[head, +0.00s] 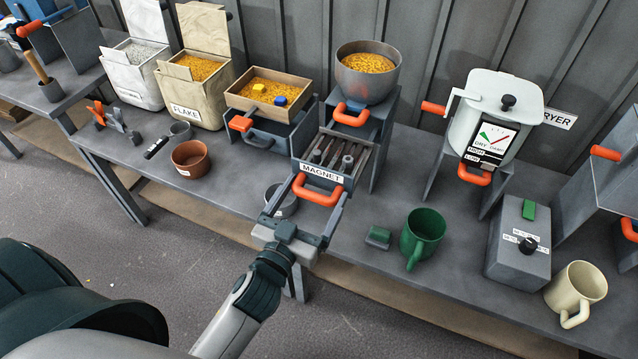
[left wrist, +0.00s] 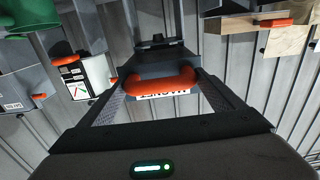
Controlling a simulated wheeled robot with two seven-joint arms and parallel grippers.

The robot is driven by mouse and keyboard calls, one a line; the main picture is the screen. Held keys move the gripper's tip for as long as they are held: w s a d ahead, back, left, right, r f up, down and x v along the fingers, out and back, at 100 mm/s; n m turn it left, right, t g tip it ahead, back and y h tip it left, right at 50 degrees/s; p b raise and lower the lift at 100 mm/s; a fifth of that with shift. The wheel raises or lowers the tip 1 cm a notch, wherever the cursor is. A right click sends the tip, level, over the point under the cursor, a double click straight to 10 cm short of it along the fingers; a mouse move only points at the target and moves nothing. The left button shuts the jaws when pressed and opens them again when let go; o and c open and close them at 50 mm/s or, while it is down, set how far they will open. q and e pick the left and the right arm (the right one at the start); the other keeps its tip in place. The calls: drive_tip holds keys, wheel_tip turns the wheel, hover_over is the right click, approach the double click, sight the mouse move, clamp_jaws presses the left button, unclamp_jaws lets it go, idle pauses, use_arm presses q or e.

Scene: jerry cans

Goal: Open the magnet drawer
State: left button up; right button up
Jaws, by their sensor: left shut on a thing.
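The magnet drawer (head: 322,174) has a white MAGNET label and an orange loop handle (head: 318,190) on its front. Grey bars inside it show from above, in front of the stand under the bowl. My left gripper (head: 316,199) reaches up to it from the front, with one finger at each side of the handle, shut on it. In the left wrist view, the orange handle (left wrist: 160,82) lies between the two fingertips (left wrist: 164,88), and the label is partly hidden behind it. My right gripper is not in view.
A metal bowl of yellow grains (head: 367,72) sits above and behind the drawer. A wooden tray (head: 268,95) stands left. A green mug (head: 422,236) and a white dryer pot (head: 490,120) stand right. A round grey dish (head: 281,200) lies close beside the gripper's left finger.

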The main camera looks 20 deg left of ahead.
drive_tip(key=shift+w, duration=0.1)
use_arm(q)
drive_tip(key=o, duration=1.4)
drive_tip(key=shift+s, duration=0.1)
drive_tip(key=shift+c, duration=0.2)
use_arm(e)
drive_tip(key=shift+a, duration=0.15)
use_arm(q)
drive_tip(key=shift+s, duration=0.1)
drive_tip(key=shift+s+f, duration=0.1)
drive_tip(key=shift+s, duration=0.45)
drive_tip(key=s+b, duration=0.4)
drive_tip(key=s, duration=1.2)
drive_tip(key=shift+a, duration=0.3)
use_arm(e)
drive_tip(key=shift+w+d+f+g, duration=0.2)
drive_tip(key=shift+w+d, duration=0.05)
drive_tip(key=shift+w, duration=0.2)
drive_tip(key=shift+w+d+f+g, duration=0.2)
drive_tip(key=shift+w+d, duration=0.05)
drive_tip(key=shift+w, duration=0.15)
